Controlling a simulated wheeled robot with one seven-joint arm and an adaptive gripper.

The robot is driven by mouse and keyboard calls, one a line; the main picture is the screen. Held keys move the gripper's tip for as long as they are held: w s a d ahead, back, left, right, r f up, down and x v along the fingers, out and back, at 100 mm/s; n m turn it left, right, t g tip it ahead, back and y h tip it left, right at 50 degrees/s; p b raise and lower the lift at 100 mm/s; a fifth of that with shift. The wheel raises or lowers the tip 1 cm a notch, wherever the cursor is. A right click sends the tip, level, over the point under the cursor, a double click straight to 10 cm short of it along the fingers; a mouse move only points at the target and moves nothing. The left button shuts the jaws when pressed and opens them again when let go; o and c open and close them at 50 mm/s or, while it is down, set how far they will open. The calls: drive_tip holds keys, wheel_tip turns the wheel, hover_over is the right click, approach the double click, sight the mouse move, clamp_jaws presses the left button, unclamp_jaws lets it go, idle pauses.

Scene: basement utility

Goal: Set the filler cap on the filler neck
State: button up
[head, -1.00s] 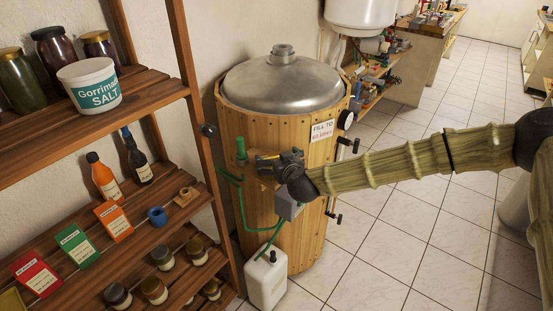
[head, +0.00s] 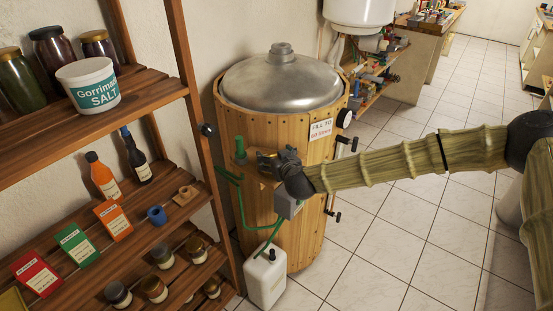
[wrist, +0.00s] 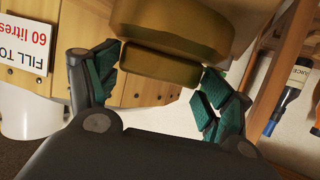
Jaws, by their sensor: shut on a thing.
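The filler cap (wrist: 160,65) is a brass-coloured, stepped round piece between my finger pads in the wrist view. A wider round brass part shows beyond its narrower end; I cannot tell whether that is all one piece. My gripper (head: 266,160) is shut on it, in front of the wooden tank's side below the lid. The green finger pads of my gripper also show in the wrist view (wrist: 160,88). A short steel stub (head: 282,48) stands upright on the domed lid, well above my gripper. I cannot tell surely whether it is the filler neck.
The wooden tank (head: 290,235) carries a fill sign (head: 321,129), valves on its right and green pipes (head: 241,205) on its left. A white canister (head: 266,278) stands at its foot. Wooden shelves (head: 160,245) with jars fill the left. The tiled floor at right is clear.

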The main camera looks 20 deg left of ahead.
drive_tip(key=shift+r, duration=0.15)
drive_tip(key=shift+r+b, duration=1.15)
drive_tip(key=shift+r, duration=0.4)
drive_tip(key=s+d+b, duration=0.2)
drive_tip(key=s+d, duration=0.1)
drive_tip(key=s, duration=0.4)
drive_tip(key=s+d+r+b, duration=0.1)
drive_tip(key=s+d+b, duration=0.2)
drive_tip(key=s, duration=0.4)
drive_tip(key=shift+d+r+b, duration=0.3)
drive_tip(key=shift+d+b, duration=0.05)
drive_tip(key=shift+d, duration=0.4)
drive_tip(key=shift+s, duration=0.1)
